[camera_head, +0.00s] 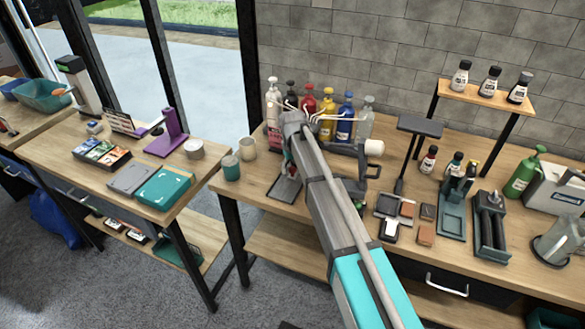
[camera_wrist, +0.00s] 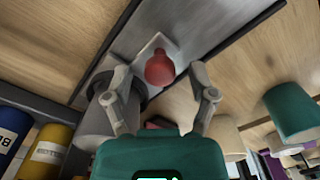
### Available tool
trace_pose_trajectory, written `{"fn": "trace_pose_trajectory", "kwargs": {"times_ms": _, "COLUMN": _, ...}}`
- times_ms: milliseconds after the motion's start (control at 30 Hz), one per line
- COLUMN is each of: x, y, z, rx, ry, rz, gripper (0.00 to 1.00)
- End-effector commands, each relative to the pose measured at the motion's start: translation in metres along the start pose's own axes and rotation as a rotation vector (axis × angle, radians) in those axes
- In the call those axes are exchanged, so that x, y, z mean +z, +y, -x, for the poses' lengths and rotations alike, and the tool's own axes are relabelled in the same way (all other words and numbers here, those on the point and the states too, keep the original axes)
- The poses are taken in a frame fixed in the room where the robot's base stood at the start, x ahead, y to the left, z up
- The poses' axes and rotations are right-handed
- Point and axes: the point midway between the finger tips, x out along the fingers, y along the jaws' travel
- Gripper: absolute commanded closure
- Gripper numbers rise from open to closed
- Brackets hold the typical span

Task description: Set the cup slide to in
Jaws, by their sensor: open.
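A rounded red knob (camera_wrist: 159,69) on a pale bracket (camera_wrist: 154,46) stands on a grey metal plate (camera_wrist: 205,28) in the wrist view. I take this to be the cup slide's handle, but cannot be sure. My gripper (camera_wrist: 162,84) is open, with one finger on each side of the knob and visible gaps to it. In the head view my arm covers most of this spot. A dark tray (camera_head: 284,190) shows beside the arm on the bench. Which way the slide is set cannot be told.
A green cup (camera_head: 231,168) and a cream cup (camera_head: 248,149) stand left of the tray. Several pump bottles (camera_head: 327,113) line the wall behind my arm. A dark stand (camera_head: 419,126) and small tools are to the right.

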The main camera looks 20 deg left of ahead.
Motion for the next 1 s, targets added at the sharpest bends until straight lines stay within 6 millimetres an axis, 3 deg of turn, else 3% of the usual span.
{"fn": "trace_pose_trajectory", "kwargs": {"times_ms": 467, "x": 0.012, "y": -0.012, "z": 0.000, "rx": 0.000, "ry": 0.000, "rz": 0.002, "gripper": 0.27}}
{"fn": "trace_pose_trajectory", "kwargs": {"times_ms": 1000, "x": 0.063, "y": -0.062, "z": 0.000, "rx": -0.001, "ry": 0.000, "rz": 0.002, "gripper": 0.27}}
